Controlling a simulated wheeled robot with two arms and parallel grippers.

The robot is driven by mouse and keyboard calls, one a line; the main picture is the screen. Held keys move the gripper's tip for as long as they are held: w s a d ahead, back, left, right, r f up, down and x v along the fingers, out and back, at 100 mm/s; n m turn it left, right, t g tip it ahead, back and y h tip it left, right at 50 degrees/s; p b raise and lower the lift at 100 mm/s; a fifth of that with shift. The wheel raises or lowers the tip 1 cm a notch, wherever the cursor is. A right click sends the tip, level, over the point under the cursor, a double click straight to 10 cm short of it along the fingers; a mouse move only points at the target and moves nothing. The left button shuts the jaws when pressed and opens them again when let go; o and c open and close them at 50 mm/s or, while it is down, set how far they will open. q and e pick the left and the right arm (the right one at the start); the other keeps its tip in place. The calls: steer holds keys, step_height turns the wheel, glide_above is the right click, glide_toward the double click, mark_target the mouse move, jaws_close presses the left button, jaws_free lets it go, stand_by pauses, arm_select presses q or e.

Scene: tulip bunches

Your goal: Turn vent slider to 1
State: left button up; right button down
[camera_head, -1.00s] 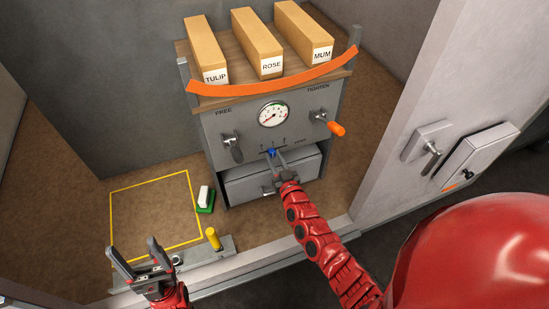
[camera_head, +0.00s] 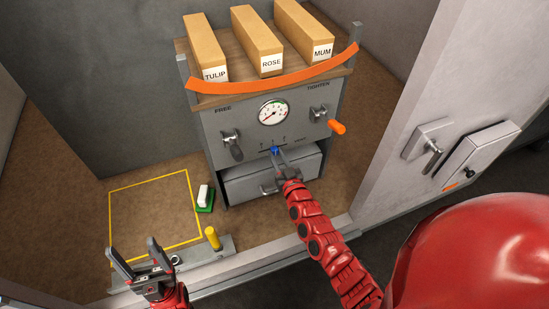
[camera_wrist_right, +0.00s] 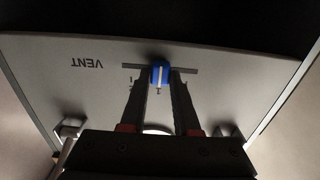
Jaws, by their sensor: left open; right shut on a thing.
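The vent slider's blue knob (camera_head: 275,150) sits near the middle of its short slot on the grey cabinet front (camera_head: 240,125), below the round gauge. The small marks above the slot are too small to read surely. My right gripper (camera_head: 279,157) is shut on the blue knob. The right wrist view shows the knob (camera_wrist_right: 160,68) between the two fingertips (camera_wrist_right: 160,85), with slot showing on both sides and the VENT label (camera_wrist_right: 87,63) upside down. My left gripper (camera_head: 137,258) is open and empty at the lower left, away from the cabinet.
A drawer (camera_head: 240,186) lies below the slot. Boxes labelled TULIP (camera_head: 206,48), ROSE (camera_head: 257,40) and MUM (camera_head: 304,30) stand on top. A yellow-outlined floor area (camera_head: 146,182) is empty.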

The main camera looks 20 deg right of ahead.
steer(key=c, duration=0.6)
jaws_free()
steer(key=shift+c, duration=0.2)
steer(key=s+b, duration=0.3)
steer(key=s, duration=1.4)
steer(key=shift+s+d, duration=0.25)
steer(key=shift+d, duration=0.05)
